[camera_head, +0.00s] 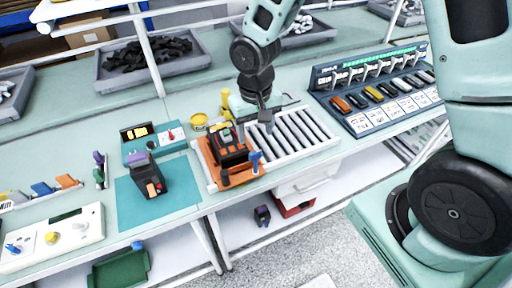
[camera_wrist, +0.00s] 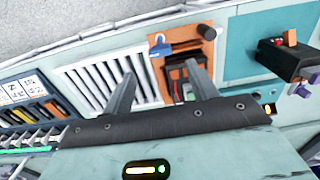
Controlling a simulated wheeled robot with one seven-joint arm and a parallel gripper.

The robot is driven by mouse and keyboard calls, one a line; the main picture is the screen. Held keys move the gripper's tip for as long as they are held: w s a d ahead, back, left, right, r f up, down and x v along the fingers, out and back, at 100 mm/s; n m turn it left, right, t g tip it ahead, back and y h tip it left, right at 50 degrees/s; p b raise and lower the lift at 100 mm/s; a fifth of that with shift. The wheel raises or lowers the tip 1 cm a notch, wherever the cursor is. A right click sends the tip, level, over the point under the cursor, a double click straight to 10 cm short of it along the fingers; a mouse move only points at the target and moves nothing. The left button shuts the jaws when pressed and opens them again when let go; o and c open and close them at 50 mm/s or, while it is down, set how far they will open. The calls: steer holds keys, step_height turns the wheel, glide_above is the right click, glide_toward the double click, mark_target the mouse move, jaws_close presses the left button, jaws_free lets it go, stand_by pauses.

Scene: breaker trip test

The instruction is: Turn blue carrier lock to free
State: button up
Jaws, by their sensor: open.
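The blue carrier lock (camera_head: 255,161) is a small blue handle at the front right corner of the orange carrier (camera_head: 208,168). In the wrist view the blue lock (camera_wrist: 160,48) shows beyond my fingertips, roughly between their lines. My gripper (camera_head: 254,126) is open and empty above the carrier's back right side, apart from the lock. In the wrist view my gripper (camera_wrist: 160,70) has both fingers spread, and the right finger partly hides the breaker.
A white slatted rack (camera_head: 292,138) lies right of the carrier, with a breaker panel (camera_head: 375,95) beyond. At left are a teal mat (camera_head: 128,206) with a black device (camera_head: 148,178) and a teal tester (camera_head: 142,148). A yellow item (camera_head: 226,104) stands behind the carrier.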

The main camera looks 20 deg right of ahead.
mark_target(256, 152)
step_height(256, 152, down, 8)
steer(key=shift+r+p, duration=0.1)
steer(key=shift+p, duration=0.45)
steer(key=c, duration=1)
